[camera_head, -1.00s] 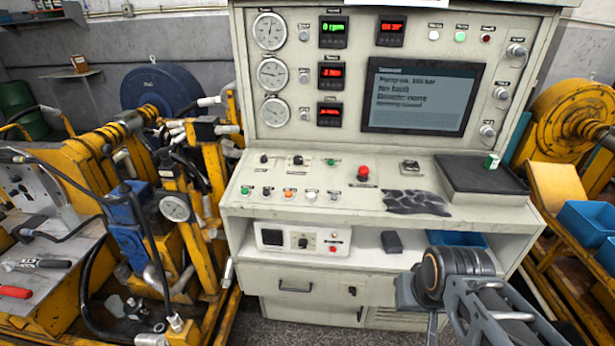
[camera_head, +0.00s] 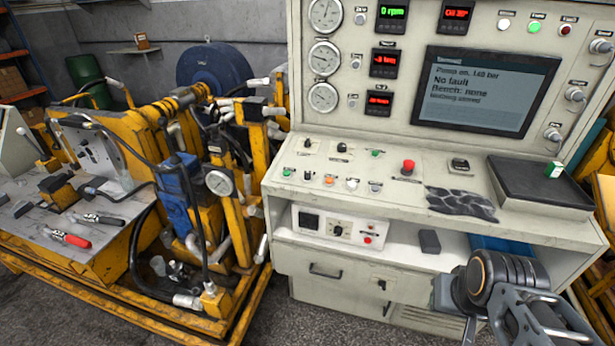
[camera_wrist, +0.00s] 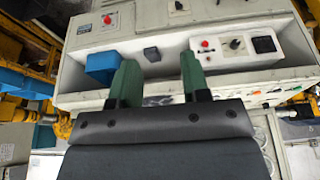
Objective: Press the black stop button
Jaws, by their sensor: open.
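A small black button (camera_head: 307,175) sits in the front row of the console's sloped panel, between a green button (camera_head: 287,172) and an orange one (camera_head: 329,180). Its label is too small to read. Two more black controls are in the row behind, at the left. My gripper (camera_wrist: 158,72) is open and empty, its two green fingers apart, in the wrist view. That view looks upside down toward the console's front and shelf. In the head view my arm is at the lower right, in front of the shelf; the fingers cannot be made out there.
A red mushroom button (camera_head: 408,167) stands right of the small buttons. The shelf below holds a white control box (camera_head: 340,228), a dark block (camera_head: 429,241) and a blue bin (camera_wrist: 103,67). A yellow machine (camera_head: 110,270) with hoses stands left. A dark tray (camera_head: 540,188) lies right.

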